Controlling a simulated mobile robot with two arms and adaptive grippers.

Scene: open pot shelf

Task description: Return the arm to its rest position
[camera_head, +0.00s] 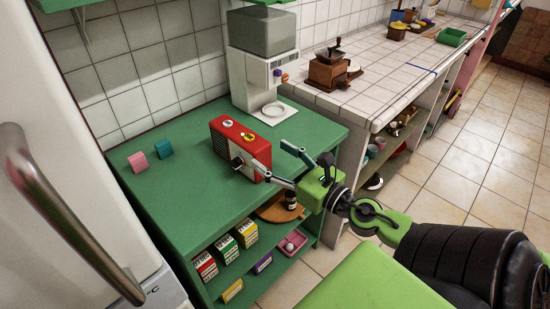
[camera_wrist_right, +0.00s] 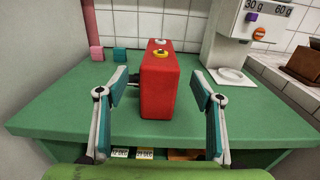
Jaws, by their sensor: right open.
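My right gripper (camera_head: 268,156) reaches in from the lower right of the head view, its two teal-tipped fingers spread apart and empty. In the right wrist view the fingers (camera_wrist_right: 160,88) stand wide on either side of a red box-shaped appliance (camera_wrist_right: 160,88), which lies ahead of them. My left gripper is not in view.
A grey-white dispenser (camera_head: 262,65) with a round plate stands behind. A pink block (camera_head: 138,162) and a teal block (camera_head: 163,149) sit at the left. Several cartons (camera_head: 225,249) fill the lower shelf. A tiled counter holds a wooden grinder (camera_head: 330,70). Tiled floor is free at right.

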